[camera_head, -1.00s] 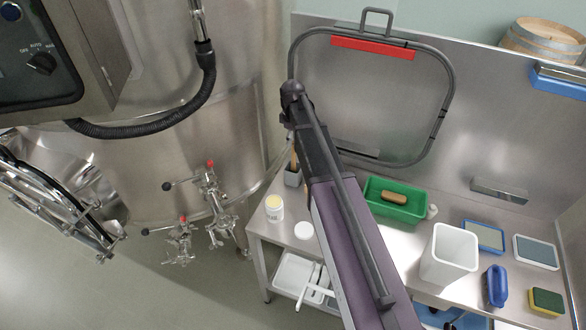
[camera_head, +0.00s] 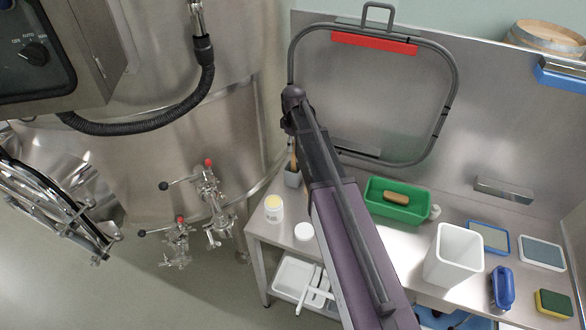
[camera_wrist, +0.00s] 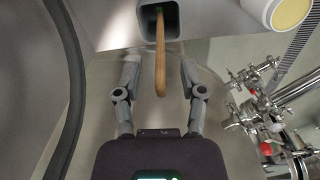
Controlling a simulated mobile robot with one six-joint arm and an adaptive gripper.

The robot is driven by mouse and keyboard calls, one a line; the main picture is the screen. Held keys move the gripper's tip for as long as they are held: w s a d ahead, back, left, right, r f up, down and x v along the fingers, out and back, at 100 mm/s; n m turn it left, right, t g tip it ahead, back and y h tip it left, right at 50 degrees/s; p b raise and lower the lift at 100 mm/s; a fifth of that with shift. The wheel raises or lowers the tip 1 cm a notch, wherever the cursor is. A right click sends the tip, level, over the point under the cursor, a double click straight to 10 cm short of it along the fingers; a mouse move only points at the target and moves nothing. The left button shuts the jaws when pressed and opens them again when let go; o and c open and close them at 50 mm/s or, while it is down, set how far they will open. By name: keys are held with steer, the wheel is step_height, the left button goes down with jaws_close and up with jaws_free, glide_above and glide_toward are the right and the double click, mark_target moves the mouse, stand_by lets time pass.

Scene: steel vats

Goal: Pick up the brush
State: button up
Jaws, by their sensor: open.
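The brush shows as a long wooden handle (camera_wrist: 160,60) standing in a dark grey square holder (camera_wrist: 158,14). Its bristle end is hidden inside the holder. In the head view the handle (camera_head: 293,157) rises from the grey holder (camera_head: 292,178) at the bench's left end, partly behind my arm. My gripper (camera_wrist: 160,68) is open, with one finger on each side of the handle and visible gaps between. The handle's free end points toward the gripper's palm. In the head view my arm hides the fingers.
A white jar (camera_head: 273,209) with yellowish contents stands near the holder, also at the wrist view's top right (camera_wrist: 288,10). A green tray (camera_head: 415,213) and white bin (camera_head: 452,255) stand right of my arm. Valves (camera_head: 212,195) project at left.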

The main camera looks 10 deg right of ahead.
mark_target(293, 162)
steer(key=shift+f+b, duration=0.95)
steer(key=shift+f, duration=0.25)
jaws_close()
